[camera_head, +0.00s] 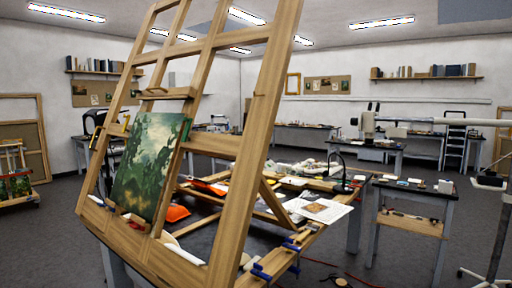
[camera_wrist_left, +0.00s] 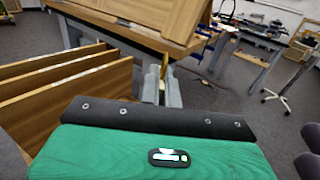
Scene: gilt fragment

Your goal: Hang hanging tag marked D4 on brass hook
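My left gripper (camera_wrist_left: 162,92) shows in the left wrist view beyond its green housing. Its two grey fingers are close together, with a thin yellowish piece (camera_wrist_left: 163,72) between them. That piece is seen nearly edge-on, and no marking can be read on it. I cannot tell whether it is the D4 tag. No brass hook can be made out clearly in either view. Neither gripper shows in the head view, and my right gripper is not clearly seen.
A large tilted wooden easel (camera_head: 253,135) fills the near middle of the head view and holds a green landscape painting (camera_head: 147,165). A cluttered worktable stands behind it. In the left wrist view, upright wooden panels (camera_wrist_left: 75,95) stand at the left.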

